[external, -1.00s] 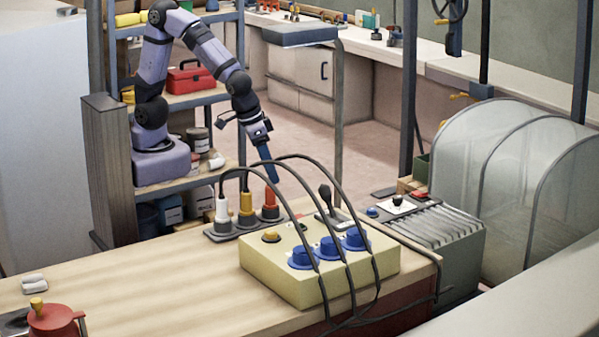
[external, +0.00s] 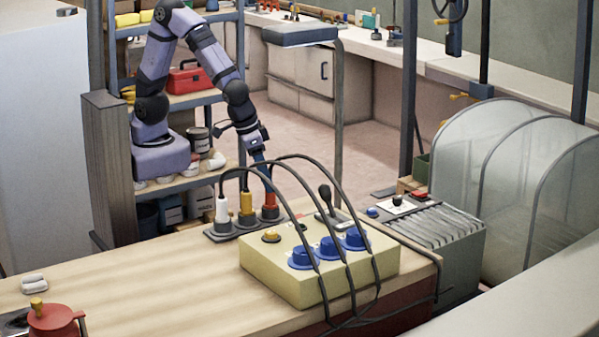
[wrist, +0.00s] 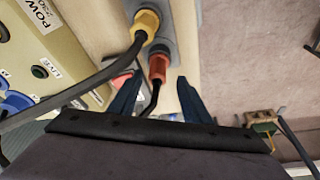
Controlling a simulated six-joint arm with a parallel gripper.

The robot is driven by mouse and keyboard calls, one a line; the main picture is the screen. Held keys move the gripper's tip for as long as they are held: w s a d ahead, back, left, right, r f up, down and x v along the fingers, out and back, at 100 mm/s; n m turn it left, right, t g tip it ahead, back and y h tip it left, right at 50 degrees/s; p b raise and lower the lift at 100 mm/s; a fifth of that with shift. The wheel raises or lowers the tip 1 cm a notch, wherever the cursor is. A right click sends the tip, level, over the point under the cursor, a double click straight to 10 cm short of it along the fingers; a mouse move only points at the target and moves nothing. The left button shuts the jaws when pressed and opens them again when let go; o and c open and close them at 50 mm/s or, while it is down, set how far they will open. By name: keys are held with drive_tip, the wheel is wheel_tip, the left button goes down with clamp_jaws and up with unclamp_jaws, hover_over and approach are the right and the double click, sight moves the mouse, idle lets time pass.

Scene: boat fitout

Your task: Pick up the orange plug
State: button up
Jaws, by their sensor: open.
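The orange plug (external: 270,207) stands upright at the right end of a row of three plugs in a grey socket strip (external: 221,236). A black cable runs from its top. My gripper (external: 266,184) is right above it, blue fingers pointing down. In the wrist view, the orange plug (wrist: 157,68) shows between the two spread fingertips of my open gripper (wrist: 159,80). I cannot tell whether either finger touches the plug.
The yellow plug (external: 246,207) stands close beside it, then the white plug (external: 222,209). Black cables arch from the plugs over a cream power box (external: 288,283) with blue connectors. A lamp-like post (external: 338,130) rises behind the box.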

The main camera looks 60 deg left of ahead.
sight(271, 204)
drive_tip(key=shift+p+x, duration=0.3)
drive_tip(key=shift+x, duration=1.9)
drive_tip(key=shift+s+d, duration=0.1)
drive_tip(key=shift+d, duration=0.1)
clamp_jaws()
